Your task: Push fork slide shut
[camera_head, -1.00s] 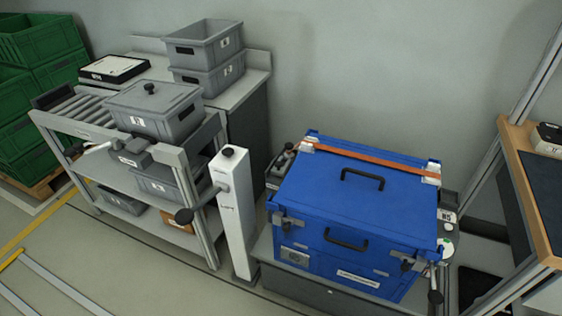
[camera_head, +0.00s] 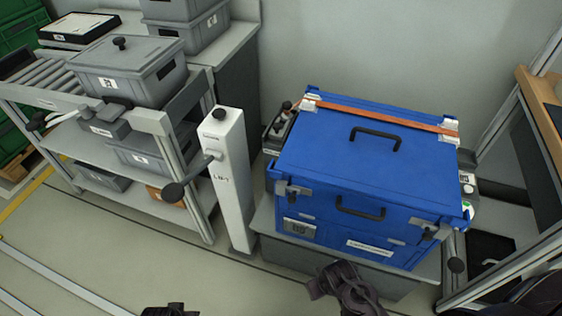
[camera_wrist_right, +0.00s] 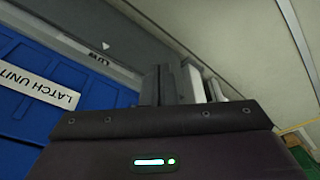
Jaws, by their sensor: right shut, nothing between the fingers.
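No part in view is clearly marked as the fork slide, so I cannot tell which one it is. The blue latch unit case (camera_head: 370,165) stands closed on a low grey base (camera_head: 340,275), with an orange strap across its top. A white post (camera_head: 230,180) with black knobs stands to its left. My right gripper (camera_wrist_right: 168,85) is shut and empty. In the head view, a dark part of my right arm shows in front of the case, at the bottom. A dark tip of my left gripper (camera_head: 168,310) shows at the bottom edge; its jaws cannot be made out.
A roller cart (camera_head: 165,122) with a lidded grey bin (camera_head: 125,75) stands at the left. Stacked grey bins (camera_head: 185,30) sit on a bench behind it. A metal-framed table (camera_head: 545,105) stands at the right. The floor (camera_head: 90,235) at front left is clear.

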